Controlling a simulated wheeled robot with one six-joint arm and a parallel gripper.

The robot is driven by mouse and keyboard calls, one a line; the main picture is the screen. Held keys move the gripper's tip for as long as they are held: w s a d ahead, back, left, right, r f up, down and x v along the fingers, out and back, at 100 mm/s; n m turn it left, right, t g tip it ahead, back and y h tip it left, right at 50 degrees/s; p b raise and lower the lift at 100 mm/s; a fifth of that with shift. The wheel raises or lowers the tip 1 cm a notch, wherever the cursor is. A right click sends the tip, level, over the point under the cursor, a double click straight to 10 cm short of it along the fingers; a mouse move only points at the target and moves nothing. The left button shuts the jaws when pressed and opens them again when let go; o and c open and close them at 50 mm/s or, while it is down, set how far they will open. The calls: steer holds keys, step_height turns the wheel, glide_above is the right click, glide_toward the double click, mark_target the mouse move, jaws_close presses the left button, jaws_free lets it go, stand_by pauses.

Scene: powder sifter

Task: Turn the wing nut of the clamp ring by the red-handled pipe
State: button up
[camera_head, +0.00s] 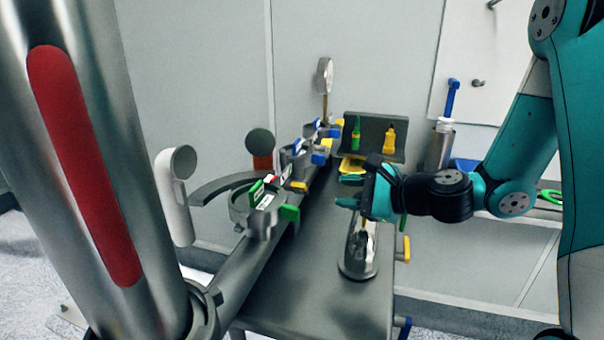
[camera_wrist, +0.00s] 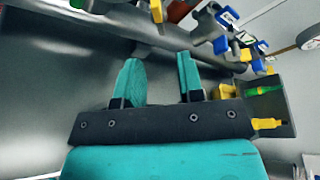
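A grey metal pipe with a long red grip (camera_head: 82,165) stands large at the left of the head view. A dark collar (camera_head: 212,302) sits near its foot; I cannot make out a wing nut on it. A smaller red part (camera_head: 263,162) shows under a dark round disc, and a red patch shows at the top of the wrist view (camera_wrist: 179,10). I cannot tell which is the task's pipe. My gripper (camera_head: 349,192) is over the grey bench, right of the pipe fittings. In the wrist view its two teal fingers (camera_wrist: 158,68) are apart with nothing between them.
A ring fitting with green clips (camera_head: 262,215) and blue-handled fittings (camera_head: 312,140) line the sloping pipe. A dark tray (camera_head: 372,130) holds green and yellow bottles behind my gripper. A grey stand (camera_head: 358,262) is on the bench (camera_head: 325,310), whose front is mostly clear.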

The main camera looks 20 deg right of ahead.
mark_target(308, 190)
steer(key=p+x, duration=0.2)
steer(key=x, duration=0.9)
steer(key=shift+w, duration=0.1)
jaws_close()
